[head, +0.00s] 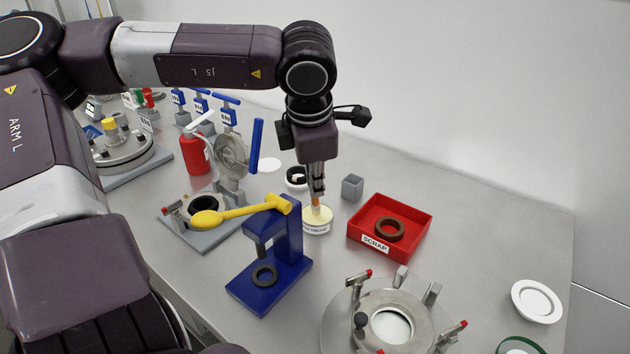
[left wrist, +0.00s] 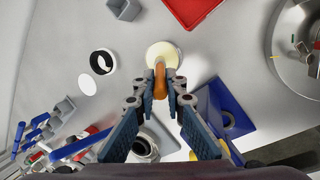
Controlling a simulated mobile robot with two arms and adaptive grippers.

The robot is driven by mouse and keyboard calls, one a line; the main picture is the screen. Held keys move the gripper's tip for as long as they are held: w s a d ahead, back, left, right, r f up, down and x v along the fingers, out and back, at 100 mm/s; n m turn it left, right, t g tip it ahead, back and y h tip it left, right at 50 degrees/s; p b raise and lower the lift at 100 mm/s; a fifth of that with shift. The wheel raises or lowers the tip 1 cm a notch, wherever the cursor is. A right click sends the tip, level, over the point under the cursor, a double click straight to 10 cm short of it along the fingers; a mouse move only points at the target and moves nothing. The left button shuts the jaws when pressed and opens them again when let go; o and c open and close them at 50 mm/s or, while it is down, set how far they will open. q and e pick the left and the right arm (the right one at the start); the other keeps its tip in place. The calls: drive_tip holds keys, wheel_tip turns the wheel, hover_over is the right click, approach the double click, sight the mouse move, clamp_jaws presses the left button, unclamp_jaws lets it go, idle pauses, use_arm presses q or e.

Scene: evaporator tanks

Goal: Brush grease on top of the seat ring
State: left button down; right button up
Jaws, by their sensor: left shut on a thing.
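My left gripper (head: 316,190) points down and is shut on a brush with an orange handle (left wrist: 160,82). The brush's lower end is over or in the pale yellow grease of the white grease pot (head: 317,226); its bristles are hard to make out. The pot also shows in the left wrist view (left wrist: 162,50), just beyond the fingertips. I cannot tell for sure which ring is the seat ring: a dark ring (head: 203,203) sits in the open fixture at the left, and another (head: 265,275) lies on the blue press base. My right gripper is not in view.
A red SCRAP tray (head: 417,233) holding a brown ring (head: 389,229) is at the right. A steel flange (head: 420,318) with clamps is in front.

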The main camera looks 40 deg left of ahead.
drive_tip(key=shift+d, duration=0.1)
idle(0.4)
use_arm(q)
drive_tip(key=shift+r+p, duration=0.7)
drive_tip(key=shift+r, duration=0.45)
drive_tip(key=shift+r+p, duration=0.35)
drive_tip(key=shift+r, duration=0.35)
drive_tip(key=shift+r+p, duration=0.85)
drive_tip(key=shift+r, duration=0.75)
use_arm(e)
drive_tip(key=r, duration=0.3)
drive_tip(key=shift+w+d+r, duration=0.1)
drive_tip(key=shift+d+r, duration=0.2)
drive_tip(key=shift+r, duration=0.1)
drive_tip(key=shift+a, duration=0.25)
